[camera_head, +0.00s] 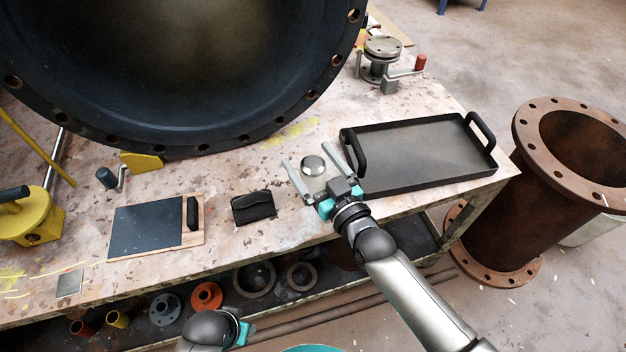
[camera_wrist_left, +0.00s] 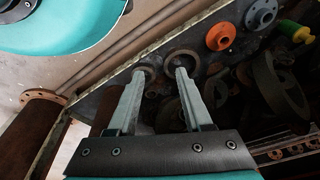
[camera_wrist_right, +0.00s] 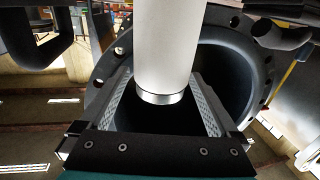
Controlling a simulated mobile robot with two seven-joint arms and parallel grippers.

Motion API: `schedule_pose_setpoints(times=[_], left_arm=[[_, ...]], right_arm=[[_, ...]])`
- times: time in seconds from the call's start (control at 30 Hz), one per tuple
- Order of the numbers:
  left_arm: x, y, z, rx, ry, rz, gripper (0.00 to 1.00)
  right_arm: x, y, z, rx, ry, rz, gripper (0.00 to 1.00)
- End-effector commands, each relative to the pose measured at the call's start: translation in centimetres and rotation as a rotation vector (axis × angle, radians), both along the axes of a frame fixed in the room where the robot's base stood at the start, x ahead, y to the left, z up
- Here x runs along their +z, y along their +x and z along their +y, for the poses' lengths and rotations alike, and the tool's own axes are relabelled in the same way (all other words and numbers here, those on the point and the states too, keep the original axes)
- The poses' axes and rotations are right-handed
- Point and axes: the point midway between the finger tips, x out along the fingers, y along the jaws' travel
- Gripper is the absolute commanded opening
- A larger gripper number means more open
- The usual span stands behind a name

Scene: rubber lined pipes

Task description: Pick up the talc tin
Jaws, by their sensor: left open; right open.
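The talc tin stands on the worktable, seen from above in the head view as a rounded silver top (camera_head: 313,165). In the right wrist view it is a plain white cylinder (camera_wrist_right: 168,45) with a shiny metal band at one end. My right gripper (camera_head: 306,155) is open, with one finger on each side of the tin. In the right wrist view a gap shows between the tin and the fingers. My left gripper (camera_wrist_left: 161,72) is open and empty, low in front of the lower shelf; its fingers are not clear in the head view.
A black tray (camera_head: 420,150) with raised handles lies right of the tin. A dark wallet-like case (camera_head: 253,207) and a board with a dark sheet (camera_head: 148,230) lie left. A huge flanged pipe (camera_head: 190,140) stands behind. A rusty pipe (camera_head: 500,215) stands beyond the table's right end.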

Motion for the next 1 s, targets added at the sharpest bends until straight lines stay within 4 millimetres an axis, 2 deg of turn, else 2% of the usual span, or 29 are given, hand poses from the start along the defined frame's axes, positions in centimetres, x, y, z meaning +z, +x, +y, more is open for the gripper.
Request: schedule_pose_setpoints(times=[0.2, 0.53, 1.0], left_arm=[[1.2, 1.0, -0.2, 0.002, -0.004, -0.023, 0.5], [1.6, 1.1, -0.2, 0.002, -0.004, -0.027, 0.5], [1.6, 1.1, -0.2, 0.002, -0.005, -0.028, 0.5]], right_arm=[[-0.1, 1.7, 0.9, 0.0, 0.001, 0.0, 0.97], [0.0, 1.9, 1.1, 0.0, 0.001, 0.0, 0.96], [0.0, 1.9, 1.0, 0.0, 0.001, 0.0, 0.43]])
